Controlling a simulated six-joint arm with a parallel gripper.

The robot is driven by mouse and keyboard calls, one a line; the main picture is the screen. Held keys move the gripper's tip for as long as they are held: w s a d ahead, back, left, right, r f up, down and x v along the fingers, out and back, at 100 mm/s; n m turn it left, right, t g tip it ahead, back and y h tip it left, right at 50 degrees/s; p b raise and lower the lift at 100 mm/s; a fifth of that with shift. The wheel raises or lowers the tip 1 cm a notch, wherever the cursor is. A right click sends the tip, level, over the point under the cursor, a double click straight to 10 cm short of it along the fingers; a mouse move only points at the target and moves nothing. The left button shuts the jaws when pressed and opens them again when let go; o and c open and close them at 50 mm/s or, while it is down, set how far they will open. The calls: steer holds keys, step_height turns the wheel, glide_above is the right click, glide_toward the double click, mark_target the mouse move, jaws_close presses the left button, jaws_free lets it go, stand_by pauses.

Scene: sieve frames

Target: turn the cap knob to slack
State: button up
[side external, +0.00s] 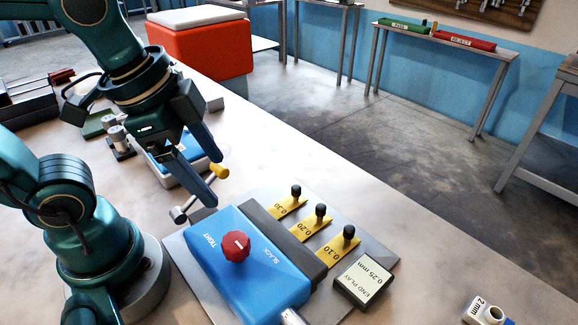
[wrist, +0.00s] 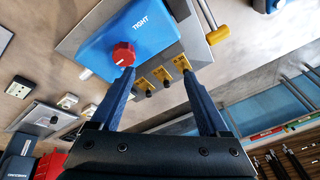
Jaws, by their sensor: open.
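The red cap knob (side external: 236,246) stands on top of a blue housing (side external: 262,280), between the printed words TIGHT and SLACK. A short white mark shows on the knob's top; I cannot tell exactly which word it points to. In the wrist view the knob (wrist: 123,54) is left of centre, near the tip of my left finger in the picture. My gripper (side external: 218,183) is open and empty, above and behind the housing, apart from the knob. In the wrist view my gripper's fingers (wrist: 160,72) are spread wide.
Yellow tabs marked 0.30, 0.20 and 0.10 (side external: 340,245) with black knobs lie beside the housing. A black END PLAY 0.25 mm block (side external: 367,283) sits in front. A yellow-ended lever (side external: 219,171) is close to my fingers. The table at right is mostly clear.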

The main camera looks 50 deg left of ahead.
mark_target(234, 240)
steer(key=d+m+g, duration=0.1)
steer(key=m, duration=0.1)
steer(key=d+f+m+g, duration=0.1)
steer(key=d+m, duration=0.1)
steer(key=d+f+m+g, duration=0.1)
steer(key=m, duration=0.2)
steer(key=shift+d+f, duration=0.2)
steer(key=shift+s+d+f+m+g, duration=0.3)
steer(key=shift+d+f+g, duration=0.1)
steer(key=shift+f, duration=2.6)
jaws_close()
